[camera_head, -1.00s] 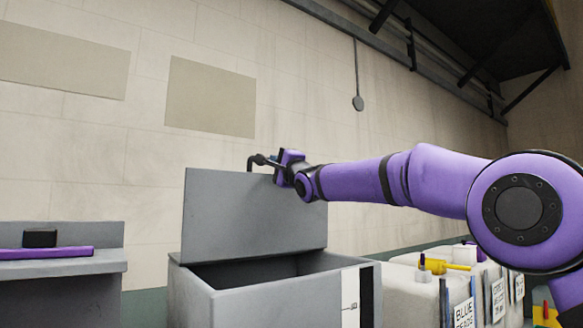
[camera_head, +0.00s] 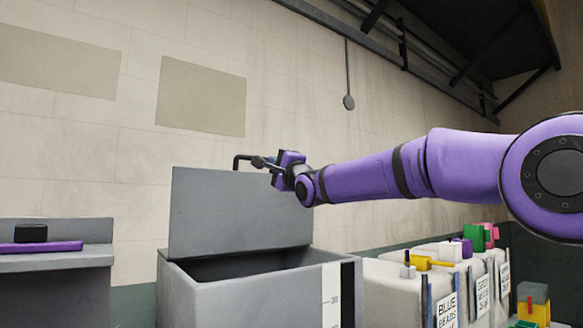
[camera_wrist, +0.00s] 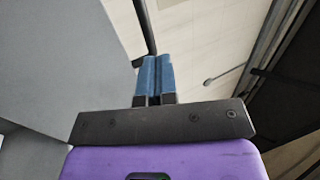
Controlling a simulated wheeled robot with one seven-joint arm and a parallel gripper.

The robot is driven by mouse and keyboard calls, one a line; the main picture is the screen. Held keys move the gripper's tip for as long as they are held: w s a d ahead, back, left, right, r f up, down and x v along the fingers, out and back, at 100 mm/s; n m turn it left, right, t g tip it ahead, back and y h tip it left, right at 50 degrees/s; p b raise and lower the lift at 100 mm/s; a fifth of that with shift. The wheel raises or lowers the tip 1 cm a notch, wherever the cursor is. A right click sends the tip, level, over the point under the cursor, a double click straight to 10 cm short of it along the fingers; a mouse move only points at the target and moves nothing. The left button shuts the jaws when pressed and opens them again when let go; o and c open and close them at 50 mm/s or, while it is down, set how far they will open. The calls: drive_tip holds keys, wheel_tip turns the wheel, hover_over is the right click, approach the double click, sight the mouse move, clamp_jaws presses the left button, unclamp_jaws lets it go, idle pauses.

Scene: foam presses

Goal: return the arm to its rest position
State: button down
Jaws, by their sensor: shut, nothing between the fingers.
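My purple arm reaches in from the right in the head view. My gripper (camera_head: 262,163) is at its far end, near the top edge of the raised grey lid (camera_head: 235,215) of a grey bin (camera_head: 250,297). In the wrist view the two blue fingers of my gripper (camera_wrist: 156,75) are together, with nothing visible between them. A black bent handle (camera_head: 240,160) shows just beyond the fingers at the lid's top. I cannot tell whether the fingers touch it.
White sacks labelled blue beads (camera_head: 446,308) and others stand at the right, with yellow, purple, green and pink items on top. A grey bench (camera_head: 60,262) with a purple bar (camera_head: 45,247) is at the left. A cord with a grey end (camera_head: 348,102) hangs on the wall.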

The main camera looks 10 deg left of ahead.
drive_tip(key=r+v, duration=0.1)
drive_tip(key=v, duration=0.5)
drive_tip(key=shift+s+d, duration=0.35)
drive_tip(key=shift+d, duration=0.1)
drive_tip(key=s+d+f+n+g+h, duration=0.1)
drive_tip(key=s+d+f+h, duration=0.3)
drive_tip(key=d, duration=0.6)
drive_tip(key=s+d+f+n+g+h, duration=0.15)
drive_tip(key=s+d+f+h, duration=0.3)
drive_tip(key=d, duration=0.45)
drive_tip(key=s+d+f+n+h, duration=0.2)
drive_tip(key=s+d+f+h, duration=0.25)
drive_tip(key=d, duration=0.55)
drive_tip(key=s+d+f+n+g+h, duration=0.1)
drive_tip(key=s+d+f+g, duration=0.1)
drive_tip(key=s+d+f, duration=0.3)
drive_tip(key=s+d+f+n+g+h, duration=0.1)
drive_tip(key=s+d+f+g, duration=0.2)
drive_tip(key=s, duration=0.9)
drive_tip(key=s+d+f+n+g+h, duration=0.2)
drive_tip(key=s+d+f, duration=0.6)
drive_tip(key=d+f, duration=0.1)
drive_tip(key=shift+s+d+f+g, duration=0.2)
drive_tip(key=shift+s+f+g, duration=0.15)
drive_tip(key=shift+f, duration=0.25)
